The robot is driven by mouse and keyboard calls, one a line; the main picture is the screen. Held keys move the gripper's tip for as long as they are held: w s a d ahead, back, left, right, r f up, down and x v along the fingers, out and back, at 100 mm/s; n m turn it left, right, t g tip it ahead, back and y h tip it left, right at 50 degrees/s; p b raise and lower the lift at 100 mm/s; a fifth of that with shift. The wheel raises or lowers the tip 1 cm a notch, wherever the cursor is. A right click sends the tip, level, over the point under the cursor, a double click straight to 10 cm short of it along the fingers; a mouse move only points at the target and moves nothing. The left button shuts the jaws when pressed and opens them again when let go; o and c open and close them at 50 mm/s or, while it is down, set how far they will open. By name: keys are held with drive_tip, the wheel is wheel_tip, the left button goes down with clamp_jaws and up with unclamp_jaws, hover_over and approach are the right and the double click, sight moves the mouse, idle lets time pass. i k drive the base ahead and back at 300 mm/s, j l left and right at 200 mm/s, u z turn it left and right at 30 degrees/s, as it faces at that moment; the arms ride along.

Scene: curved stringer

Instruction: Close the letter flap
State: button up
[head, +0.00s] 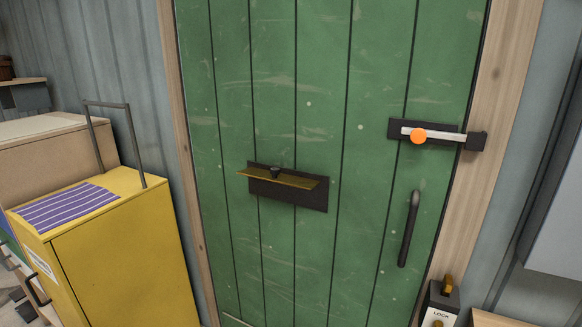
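The letter flap (280,180) is a brass-coloured plate on the green door (225,100). It stands out from the door, tilted up and open, with a small dark knob on its top face. Below and behind it is the dark letter plate (300,197) fixed to the door. My gripper is not in view, so its state and its place relative to the flap do not show.
A white latch bar with an orange knob (419,136) and a black pull handle (409,229) are on the door's right side. A yellow cabinet (120,255) with a grey upright frame stands at left. A box marked LOCK (440,303) is at lower right.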

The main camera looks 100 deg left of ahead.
sight(274, 176)
drive_tip(key=u, duration=2.5)
drive_tip(key=i+j, duration=0.1)
drive_tip(key=i, duration=0.1)
